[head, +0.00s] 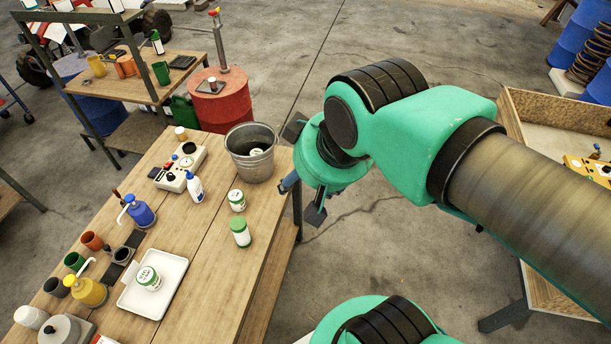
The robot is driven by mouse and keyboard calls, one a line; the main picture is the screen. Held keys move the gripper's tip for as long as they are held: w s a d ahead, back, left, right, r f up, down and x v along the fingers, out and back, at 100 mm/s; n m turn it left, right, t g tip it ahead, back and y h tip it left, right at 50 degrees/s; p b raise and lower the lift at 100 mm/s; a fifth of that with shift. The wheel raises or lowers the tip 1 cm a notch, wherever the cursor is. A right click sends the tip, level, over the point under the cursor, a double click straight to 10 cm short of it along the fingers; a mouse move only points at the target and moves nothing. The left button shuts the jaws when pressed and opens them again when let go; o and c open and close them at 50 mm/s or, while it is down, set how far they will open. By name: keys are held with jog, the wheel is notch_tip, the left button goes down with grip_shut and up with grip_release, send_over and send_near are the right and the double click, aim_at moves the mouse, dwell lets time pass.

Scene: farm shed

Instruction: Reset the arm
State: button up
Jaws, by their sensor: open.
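My green arm reaches in from the right side of the head view and bends down near the table's right edge. My gripper (301,199) hangs beside the wooden table (215,290), just right of the metal bucket (257,170). Its dark fingers are spread apart and nothing shows between them. The palm and wrist hide part of the gripper. A can with a white-and-green label lies inside the bucket.
A green-lidded can (237,200), a green-topped jar (241,232), a white bottle (195,187) and a white tray (179,282) holding a can stand on the table. A red drum (222,103) stands behind. A wooden box (516,112) is at right. Concrete floor lies between.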

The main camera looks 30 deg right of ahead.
jog(key=shift+f, duration=0.15)
notch_tip(320, 180, down, 11)
jog(key=b, duration=1.1)
